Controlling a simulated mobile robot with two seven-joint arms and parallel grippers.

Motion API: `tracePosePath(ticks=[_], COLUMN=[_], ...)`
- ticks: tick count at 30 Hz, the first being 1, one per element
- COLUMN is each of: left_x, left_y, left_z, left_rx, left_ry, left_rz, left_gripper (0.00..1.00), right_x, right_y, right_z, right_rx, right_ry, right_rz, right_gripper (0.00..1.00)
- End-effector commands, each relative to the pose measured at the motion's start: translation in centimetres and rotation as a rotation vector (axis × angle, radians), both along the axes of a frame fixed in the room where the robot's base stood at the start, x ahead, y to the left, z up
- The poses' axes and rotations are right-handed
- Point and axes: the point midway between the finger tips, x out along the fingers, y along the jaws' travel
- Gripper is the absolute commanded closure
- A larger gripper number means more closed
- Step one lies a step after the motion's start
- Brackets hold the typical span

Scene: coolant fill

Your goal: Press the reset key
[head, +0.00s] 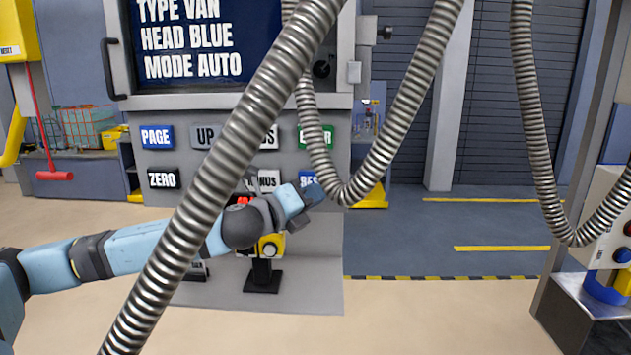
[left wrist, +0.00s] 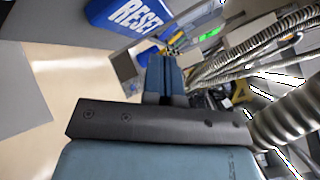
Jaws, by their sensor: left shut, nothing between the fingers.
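The blue reset key (head: 307,176) sits at the lower right of the key panel, its right and lower part hidden by my left gripper and a hose. In the left wrist view the reset key (left wrist: 133,14) shows at the top, to the left of the fingertips. My left gripper (head: 316,192) is shut and empty, in front of the panel at the key's lower right. Its closed fingers (left wrist: 168,72) show in the left wrist view, apart from the key in the picture; I cannot tell the depth gap. My right gripper is not in view.
Grey ribbed hoses (head: 225,165) hang across the view, one close to my left gripper. Other keys include PAGE (head: 156,137) and ZERO (head: 163,179). A screen (head: 200,40) is above. A yellow device on a black stand (head: 262,275) is below. The floor to the right is open.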

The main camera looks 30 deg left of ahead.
Motion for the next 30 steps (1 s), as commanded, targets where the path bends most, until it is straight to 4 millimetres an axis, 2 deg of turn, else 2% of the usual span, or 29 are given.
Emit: tracePosePath(ticks=[7, 30], left_x=[1.06, 1.08], left_y=[0.64, 0.66], left_z=[0.04, 0.01], left_rx=[0.0, 0.0], left_ry=[0.0, 0.0], left_rz=[0.0, 0.0], left_gripper=[1.0, 1.0], right_x=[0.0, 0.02], right_y=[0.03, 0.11], right_z=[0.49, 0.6], right_rx=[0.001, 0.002], right_ry=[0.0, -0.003], right_rz=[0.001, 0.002], right_gripper=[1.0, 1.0])
